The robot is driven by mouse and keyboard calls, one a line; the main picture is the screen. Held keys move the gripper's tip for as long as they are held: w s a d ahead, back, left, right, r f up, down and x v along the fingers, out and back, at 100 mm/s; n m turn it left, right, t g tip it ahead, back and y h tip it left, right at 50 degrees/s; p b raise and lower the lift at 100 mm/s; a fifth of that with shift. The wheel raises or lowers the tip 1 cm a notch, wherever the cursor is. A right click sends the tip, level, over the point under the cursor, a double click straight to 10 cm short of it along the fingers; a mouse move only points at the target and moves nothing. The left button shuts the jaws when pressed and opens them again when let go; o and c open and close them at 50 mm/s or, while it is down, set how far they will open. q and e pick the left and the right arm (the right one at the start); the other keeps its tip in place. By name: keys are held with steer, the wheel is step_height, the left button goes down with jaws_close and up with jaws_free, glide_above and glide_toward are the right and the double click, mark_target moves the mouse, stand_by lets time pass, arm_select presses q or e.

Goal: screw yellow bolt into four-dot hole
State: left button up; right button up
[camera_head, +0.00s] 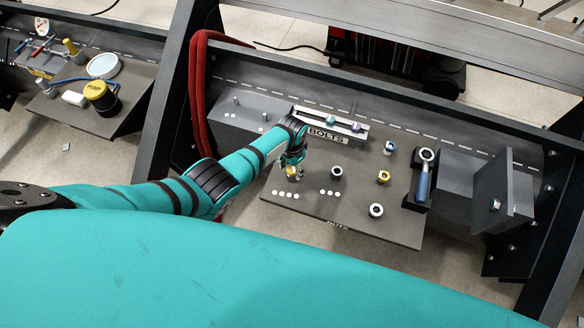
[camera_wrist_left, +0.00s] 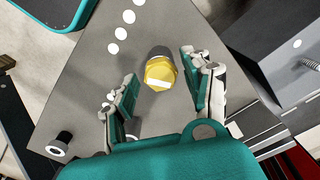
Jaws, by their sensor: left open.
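The yellow bolt (camera_head: 292,174) stands upright at the position behind the row of four white dots (camera_head: 285,194) on the dark grey plate. Its hexagonal yellow head (camera_wrist_left: 160,73) with a white stripe faces the left wrist camera, and the dots (camera_wrist_left: 120,34) run away beside it. How deep the bolt sits cannot be told, since the head hides the hole. My left gripper (camera_head: 294,163) is over the bolt. In the left wrist view its open fingers (camera_wrist_left: 159,76) stand on both sides of the head, with gaps. My right gripper is not in view.
A blue-handled tool (camera_head: 424,175) stands at right. The BOLTS rack (camera_head: 345,123) lies behind.

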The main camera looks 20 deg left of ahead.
arm_select(q)
steer(key=n, duration=0.5)
steer(key=shift+n, duration=0.4)
steer(key=shift+n+p, duration=0.35)
steer(key=shift+n, duration=0.75)
steer(key=n, duration=0.3)
steer(key=shift+n, duration=0.3)
steer(key=n, duration=0.3)
steer(key=shift+n, duration=0.4)
steer(key=n, duration=0.3)
steer(key=shift+n, duration=0.3)
steer(key=n, duration=0.3)
steer(key=shift+n, duration=0.4)
steer(key=n, duration=0.7)
steer(key=c, duration=0.9)
steer(key=m, duration=0.4)
steer(key=shift+c, duration=0.2)
steer(key=m, duration=0.3)
steer(key=shift+m, duration=0.4)
steer(key=m, duration=0.4)
